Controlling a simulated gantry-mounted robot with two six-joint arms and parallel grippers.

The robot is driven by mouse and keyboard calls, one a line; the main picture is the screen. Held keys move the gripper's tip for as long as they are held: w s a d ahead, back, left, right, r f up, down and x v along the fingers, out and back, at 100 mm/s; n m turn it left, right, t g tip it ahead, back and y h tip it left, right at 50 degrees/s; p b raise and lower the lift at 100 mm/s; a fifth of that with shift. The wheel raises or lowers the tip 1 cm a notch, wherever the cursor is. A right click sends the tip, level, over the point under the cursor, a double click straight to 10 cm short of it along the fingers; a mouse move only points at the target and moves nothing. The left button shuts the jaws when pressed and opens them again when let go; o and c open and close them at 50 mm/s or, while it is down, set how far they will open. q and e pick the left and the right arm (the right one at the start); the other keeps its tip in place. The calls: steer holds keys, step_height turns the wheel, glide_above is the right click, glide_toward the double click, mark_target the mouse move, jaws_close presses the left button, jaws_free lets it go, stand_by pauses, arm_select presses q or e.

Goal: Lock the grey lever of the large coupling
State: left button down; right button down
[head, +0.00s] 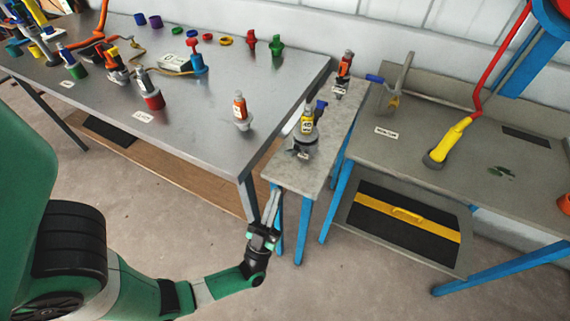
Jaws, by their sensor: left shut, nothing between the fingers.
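My left gripper (272,207) is shut and empty. It points up and away in front of the narrow table's near end, below its top. My right gripper is not in view.
The narrow table (318,178) stands between the large metal table (215,92) and the right bench (395,152). An orange bottle-like fitting (240,107) stands near the metal table's right edge.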

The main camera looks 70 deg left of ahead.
mark_target(289, 155)
arm_select(q)
steer(key=x, duration=0.8)
steer(key=shift+r, duration=0.2)
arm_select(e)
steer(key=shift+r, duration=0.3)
arm_select(q)
steer(key=shift+w+a, duration=0.1)
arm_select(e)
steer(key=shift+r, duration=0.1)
